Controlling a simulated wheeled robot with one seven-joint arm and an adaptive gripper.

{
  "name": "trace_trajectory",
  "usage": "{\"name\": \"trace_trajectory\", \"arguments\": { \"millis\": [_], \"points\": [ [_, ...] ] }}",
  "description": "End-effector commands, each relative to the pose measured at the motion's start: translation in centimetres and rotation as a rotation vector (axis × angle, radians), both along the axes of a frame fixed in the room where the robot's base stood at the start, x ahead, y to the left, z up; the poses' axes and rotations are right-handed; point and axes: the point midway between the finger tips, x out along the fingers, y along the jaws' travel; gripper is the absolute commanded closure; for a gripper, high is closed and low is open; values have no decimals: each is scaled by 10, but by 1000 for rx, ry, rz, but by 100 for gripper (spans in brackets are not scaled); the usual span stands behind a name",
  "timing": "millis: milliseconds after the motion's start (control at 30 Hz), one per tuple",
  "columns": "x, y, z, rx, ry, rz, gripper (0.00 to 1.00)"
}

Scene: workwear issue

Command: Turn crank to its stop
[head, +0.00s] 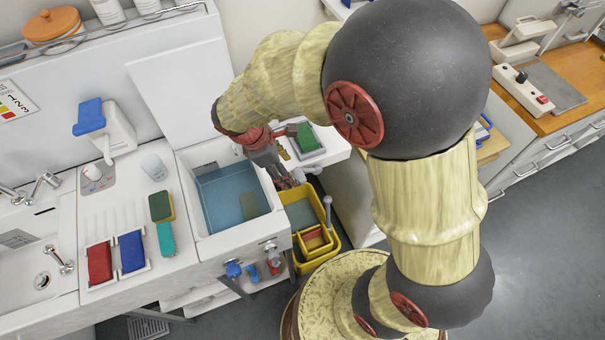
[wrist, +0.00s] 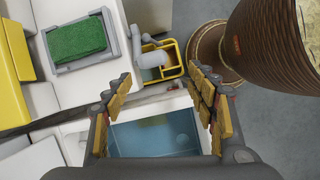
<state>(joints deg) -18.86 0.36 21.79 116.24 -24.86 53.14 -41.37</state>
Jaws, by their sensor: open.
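A grey handle (head: 327,210) stands up at the yellow bucket by the sink's right side; it looks most like the crank, but I cannot be sure. In the wrist view, a grey bent part (wrist: 153,60) shows at the yellow bucket (wrist: 172,58), beyond my fingertips. My gripper (head: 291,166) is over the sink's right rim, left of and above the handle. In the wrist view, my gripper (wrist: 160,82) has its two fingers wide apart with nothing between them. The fingers appear apart from the handle. The handle's lower end is partly hidden.
The water-filled sink basin (head: 192,190) lies below and left of my gripper. A green pad in a grey tray (wrist: 52,62) is on the white counter beside it. Red and blue cloths (head: 100,263) lie farther left. Blue tap handles (head: 233,270) stick out in front.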

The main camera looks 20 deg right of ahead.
Motion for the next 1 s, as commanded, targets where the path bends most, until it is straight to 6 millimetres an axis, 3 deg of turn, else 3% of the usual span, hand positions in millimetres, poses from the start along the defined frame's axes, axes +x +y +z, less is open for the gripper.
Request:
{"name": "trace_trajectory", "arguments": {
  "millis": [100, 300, 700, 1000],
  "points": [
    [11, -3, 7, -15, 20, 125, 42],
    [10, -6, 4, -17, 57, 213, 42],
    [10, -27, -48, -15, 58, 211, 42],
    [10, -34, -65, -15, 56, 213, 42]
  ]
}}
